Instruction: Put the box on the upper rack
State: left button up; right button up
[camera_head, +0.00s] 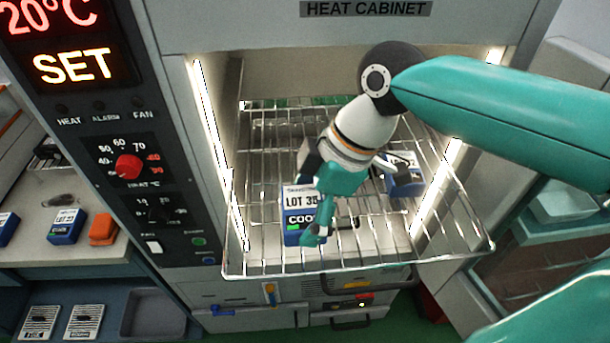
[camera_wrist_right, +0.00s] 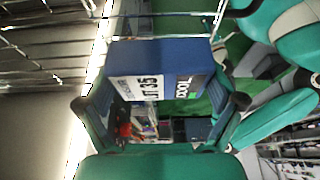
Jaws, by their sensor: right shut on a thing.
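My right gripper (camera_head: 320,205) is shut on a blue and white box (camera_head: 297,228) labelled "LOT 35" and "COOL". The held box is over the front left part of the pulled-out wire rack (camera_head: 262,262) of the heat cabinet; whether it touches the wires I cannot tell. In the right wrist view the box (camera_wrist_right: 160,55) sits between the two fingers of the gripper (camera_wrist_right: 165,105). A second blue and white box (camera_head: 405,160) is on the rack farther right, partly hidden by my gripper. My left gripper is not in view.
The heat cabinet's control panel (camera_head: 130,150) stands left of the opening. Bright light strips (camera_head: 215,150) line the opening's sides. More boxes (camera_head: 68,225) and an orange item (camera_head: 102,229) stand on a left bench. The front middle of the rack looks clear.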

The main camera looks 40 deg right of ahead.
jog(key=w+d, duration=0.1)
jog(key=w, duration=0.1)
jog(key=w+d+p, duration=0.1)
jog(key=w, duration=0.1)
jog(key=w+d, duration=0.2)
jog(key=shift+w+p, duration=0.2)
jog(key=shift+p, duration=0.1)
notch_tip(320, 180, down, 4)
jog(key=shift+w+d+r, duration=0.15)
jog(key=shift+r, duration=0.1)
jog(key=shift+f, duration=0.2)
jog(key=o, duration=0.9)
jog(key=shift+r, duration=0.15)
